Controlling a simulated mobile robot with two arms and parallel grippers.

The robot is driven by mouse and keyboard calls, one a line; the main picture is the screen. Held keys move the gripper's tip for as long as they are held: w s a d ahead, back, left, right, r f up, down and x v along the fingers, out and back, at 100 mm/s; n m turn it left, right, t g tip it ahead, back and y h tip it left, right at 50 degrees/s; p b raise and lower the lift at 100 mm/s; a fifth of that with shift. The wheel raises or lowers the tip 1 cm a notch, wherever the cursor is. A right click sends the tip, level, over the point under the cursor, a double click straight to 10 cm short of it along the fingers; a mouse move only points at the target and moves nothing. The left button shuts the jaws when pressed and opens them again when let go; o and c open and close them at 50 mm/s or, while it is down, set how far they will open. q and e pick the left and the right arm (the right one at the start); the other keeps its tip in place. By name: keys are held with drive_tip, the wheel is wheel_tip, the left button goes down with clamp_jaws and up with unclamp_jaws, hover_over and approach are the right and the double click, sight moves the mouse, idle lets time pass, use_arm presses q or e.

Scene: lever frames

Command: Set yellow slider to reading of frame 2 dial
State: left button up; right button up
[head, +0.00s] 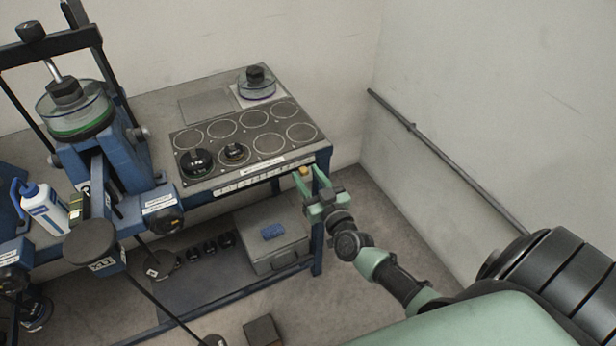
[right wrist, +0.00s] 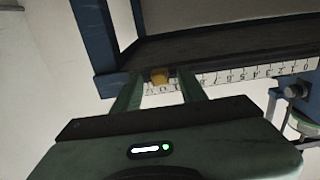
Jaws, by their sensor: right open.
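The yellow slider (head: 304,170) sits at the right end of the white number scale (head: 250,180) on the bench's front edge. In the right wrist view the slider (right wrist: 159,76) is at the high-number end of the scale (right wrist: 240,74), past the 8. My right gripper (head: 309,175) is open, with one finger on each side of the slider; I cannot tell whether either touches it. A blue lever frame with a black dial (head: 163,217) stands at the left, and another dial (head: 9,259) shows at the left edge. Their readings and frame numbers are too small to read.
The bench top holds a plate with ringed circles (head: 245,134), black weights (head: 197,162) and a glass-like dish (head: 257,84). A grey box (head: 275,240) sits on the lower shelf. A wall rail (head: 440,155) runs at the right. Floor between bench and wall is clear.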

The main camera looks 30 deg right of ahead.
clamp_jaws()
idle(1.4)
